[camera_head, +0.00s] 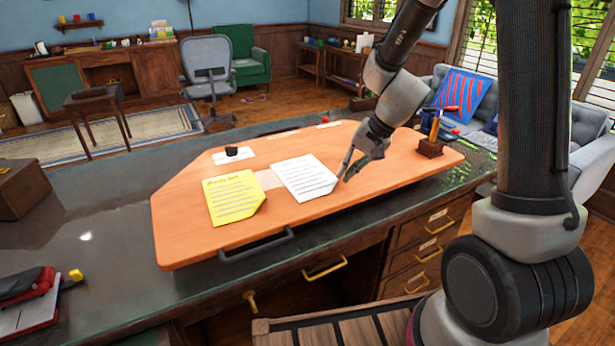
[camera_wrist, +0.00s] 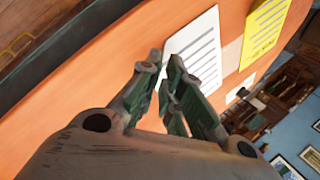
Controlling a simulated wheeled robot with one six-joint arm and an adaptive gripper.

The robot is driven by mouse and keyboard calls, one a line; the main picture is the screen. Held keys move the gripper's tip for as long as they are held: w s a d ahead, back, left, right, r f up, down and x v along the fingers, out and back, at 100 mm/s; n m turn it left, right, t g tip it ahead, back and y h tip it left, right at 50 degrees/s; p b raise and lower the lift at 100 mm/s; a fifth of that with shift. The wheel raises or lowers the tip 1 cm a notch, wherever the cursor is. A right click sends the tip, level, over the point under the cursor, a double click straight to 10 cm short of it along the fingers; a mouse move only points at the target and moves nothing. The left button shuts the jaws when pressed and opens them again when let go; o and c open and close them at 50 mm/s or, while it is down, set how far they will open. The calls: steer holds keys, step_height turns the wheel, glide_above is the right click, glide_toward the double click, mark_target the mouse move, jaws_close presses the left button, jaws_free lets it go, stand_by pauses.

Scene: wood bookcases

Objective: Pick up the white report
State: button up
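The white report (camera_head: 305,178) is a sheet with lines of text and a folded corner, lying flat on the orange desk board. My gripper (camera_head: 346,171) is low over the board at the report's right edge, fingers pointing down. In the wrist view the white report (camera_wrist: 200,48) lies just beyond the fingertips, and one edge shows by the gap between them. My gripper (camera_wrist: 163,66) looks partly open, with a narrow gap between the fingers. I cannot tell whether a fingertip touches the paper.
A yellow note sheet (camera_head: 234,197) lies left of the report. A small black item (camera_head: 232,151) sits on a white paper behind. A wooden pen holder (camera_head: 430,148) stands at the board's right. A dark handle (camera_head: 257,245) runs along the front edge.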

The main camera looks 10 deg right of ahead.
mark_target(336, 182)
steer(key=x, duration=0.4)
steer(key=shift+a+f, duration=0.2)
jaws_close()
